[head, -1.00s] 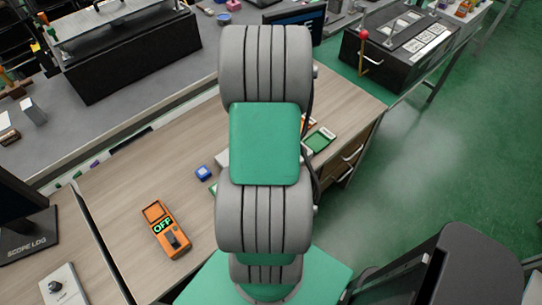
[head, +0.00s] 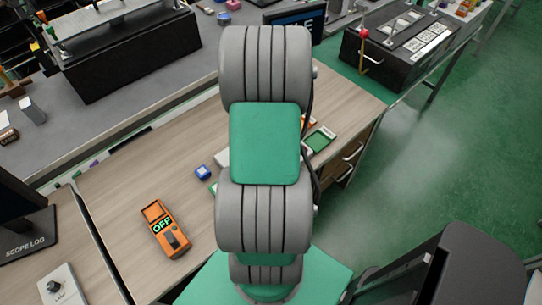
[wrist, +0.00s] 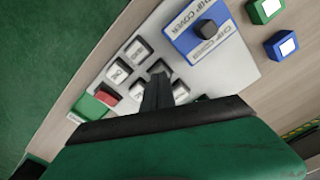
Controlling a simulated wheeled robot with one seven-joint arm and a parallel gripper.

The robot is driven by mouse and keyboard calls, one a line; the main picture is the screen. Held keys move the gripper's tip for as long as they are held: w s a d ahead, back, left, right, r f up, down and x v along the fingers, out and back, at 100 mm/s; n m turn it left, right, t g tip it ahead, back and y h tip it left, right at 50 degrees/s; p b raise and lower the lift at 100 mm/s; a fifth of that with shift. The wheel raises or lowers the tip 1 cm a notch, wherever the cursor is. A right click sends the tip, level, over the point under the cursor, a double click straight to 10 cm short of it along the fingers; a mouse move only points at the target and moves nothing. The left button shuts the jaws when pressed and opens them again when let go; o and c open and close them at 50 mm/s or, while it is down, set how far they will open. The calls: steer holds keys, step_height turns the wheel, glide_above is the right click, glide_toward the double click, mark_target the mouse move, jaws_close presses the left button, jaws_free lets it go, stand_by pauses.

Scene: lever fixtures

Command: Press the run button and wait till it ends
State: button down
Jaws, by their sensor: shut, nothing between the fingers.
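A pale control panel (wrist: 228,72) lies on the wood-topped bench in the wrist view. It carries several white keys, such as one at its upper edge (wrist: 138,48), with a red button (wrist: 105,94) and a green button (wrist: 89,107) at the lower left. The key labels are too small and tilted to read surely, so I cannot tell which is the run button. My gripper (wrist: 157,80) is shut and empty, its dark fingers over the keys. I cannot tell whether it touches one. In the head view my arm hides the gripper and most of the panel.
A blue plate marked CHIP COVER (wrist: 208,32) with a black knob sits beside the keys. Green (wrist: 264,10) and blue (wrist: 281,45) blocks lie right. An orange device reading OFF (head: 165,228) and a small blue block (head: 202,172) lie on the bench (head: 120,190).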

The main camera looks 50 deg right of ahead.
steer(key=shift+f+b, duration=0.4)
steer(key=shift+f, duration=0.15)
steer(key=shift+r, duration=0.1)
step_height(320, 180, up, 8)
steer(key=p, duration=0.6)
